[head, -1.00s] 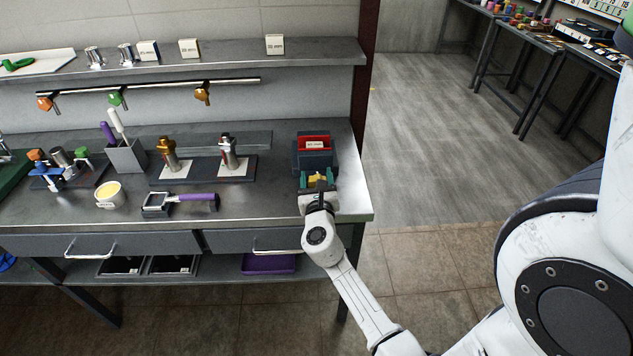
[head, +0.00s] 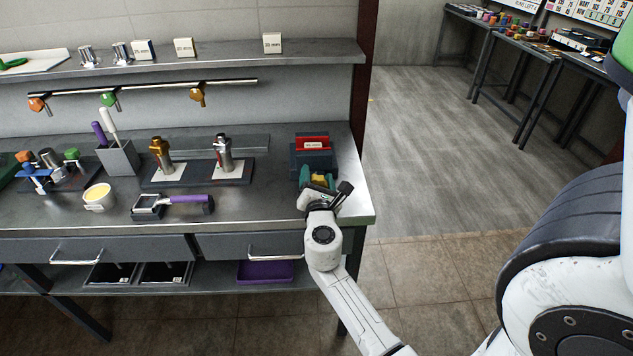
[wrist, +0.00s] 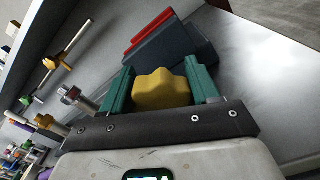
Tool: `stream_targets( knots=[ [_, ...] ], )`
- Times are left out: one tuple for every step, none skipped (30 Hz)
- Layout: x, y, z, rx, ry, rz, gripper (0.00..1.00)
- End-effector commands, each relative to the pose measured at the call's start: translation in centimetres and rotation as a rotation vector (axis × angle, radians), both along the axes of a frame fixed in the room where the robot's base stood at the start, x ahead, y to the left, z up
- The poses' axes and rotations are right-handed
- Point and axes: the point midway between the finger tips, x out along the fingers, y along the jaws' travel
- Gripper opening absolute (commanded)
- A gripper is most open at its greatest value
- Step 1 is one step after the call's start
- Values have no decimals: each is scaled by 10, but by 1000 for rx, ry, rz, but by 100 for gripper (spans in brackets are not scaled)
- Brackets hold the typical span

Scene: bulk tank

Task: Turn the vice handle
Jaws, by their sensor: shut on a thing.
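The vice (head: 314,158) is a dark blue-grey block at the right end of the bench, with a red part and a white label on top. Its handle appears to be a yellow lobed knob (head: 318,180) on the near side. The knob also shows in the wrist view (wrist: 160,92), with the vice body (wrist: 175,50) behind it. My gripper (wrist: 163,84) is shut on the knob, one teal finger on either side. In the head view my gripper (head: 317,183) is tilted and hides part of the knob.
A purple-handled tool (head: 185,203) lies on the bench left of my gripper. Two metal fittings (head: 222,155) stand on a dark plate behind it. A drawer handle (head: 276,254) juts out below the bench edge. Bare bench top lies right of the vice.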

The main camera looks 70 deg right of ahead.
Motion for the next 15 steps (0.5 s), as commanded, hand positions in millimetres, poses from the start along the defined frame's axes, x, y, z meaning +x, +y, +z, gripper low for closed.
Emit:
stream_targets(
  knots=[
    [1, 1, -4, 9, -7, 6, 30],
    [1, 1, -4, 10, -9, 6, 30],
    [1, 1, -4, 12, -11, 6, 30],
    [1, 1, -4, 13, -12, 6, 30],
    [1, 1, -4, 14, -13, 6, 30],
    [1, 2, -4, 14, -13, 6, 30],
    [1, 2, -4, 14, -13, 6, 30],
    [2, 2, -4, 15, -12, 7, 30],
    [2, 2, -5, 15, -12, 7, 30],
    [2, 2, -5, 15, -12, 7, 30],
    [2, 2, -5, 15, -12, 7, 30],
    [2, 2, -5, 16, -11, 8, 30],
    [2, 2, -6, 16, -11, 8, 30],
    [2, 2, -6, 16, -11, 8, 61],
    [2, 2, -6, 16, -11, 9, 65]
  ],
)
